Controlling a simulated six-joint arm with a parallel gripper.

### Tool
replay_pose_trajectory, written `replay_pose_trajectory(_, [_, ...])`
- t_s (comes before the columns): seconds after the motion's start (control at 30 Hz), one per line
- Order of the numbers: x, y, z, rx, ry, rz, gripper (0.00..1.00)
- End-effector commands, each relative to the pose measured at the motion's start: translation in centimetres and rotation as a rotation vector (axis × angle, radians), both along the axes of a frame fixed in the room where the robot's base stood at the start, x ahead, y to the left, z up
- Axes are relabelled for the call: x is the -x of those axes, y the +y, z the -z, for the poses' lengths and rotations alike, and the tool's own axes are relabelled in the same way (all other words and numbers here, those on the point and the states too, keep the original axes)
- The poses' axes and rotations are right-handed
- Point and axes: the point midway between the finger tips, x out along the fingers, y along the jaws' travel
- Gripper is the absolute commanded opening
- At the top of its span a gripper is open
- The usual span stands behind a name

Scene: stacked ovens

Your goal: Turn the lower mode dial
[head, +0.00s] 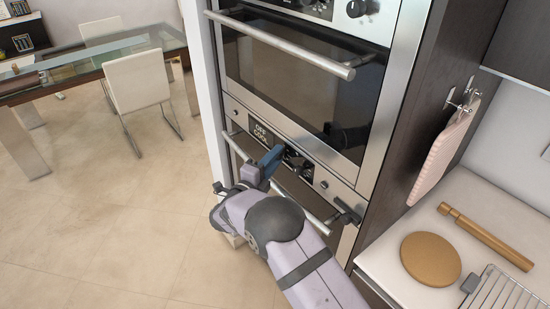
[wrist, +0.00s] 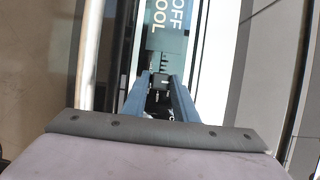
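The lower oven's control panel (head: 240,117) is a steel strip below the upper oven door. Its lit display (head: 260,132) reads OFF COOL, and it also shows in the wrist view (wrist: 166,30). My gripper (head: 276,157) is at this panel, just right of and below the display. Dark dial parts (head: 295,159) show beside its fingertips, partly hidden by the gripper. In the wrist view my gripper's two blue fingers (wrist: 158,80) stand apart, with small dark shapes between them. I cannot tell whether the fingers touch the lower mode dial.
The lower oven's bar handle (head: 235,147) runs just below the panel, close to my gripper. The upper oven's handle (head: 290,45) is above. A counter (head: 385,250) with a round board (head: 430,259), rolling pin (head: 485,236) and wire rack (head: 508,292) is at right.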

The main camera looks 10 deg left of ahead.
Motion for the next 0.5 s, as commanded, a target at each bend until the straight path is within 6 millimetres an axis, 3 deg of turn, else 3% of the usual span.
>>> replay_pose_trajectory(0.03, [0.02,0.01,0.00,0.000,0.000,0.000,0.13])
replay_pose_trajectory(0.1, [0.02,0.01,0.00,0.000,0.000,0.000,0.00])
replay_pose_trajectory(0.5, [0.04,0.02,0.38,-0.034,-0.035,0.000,0.00])
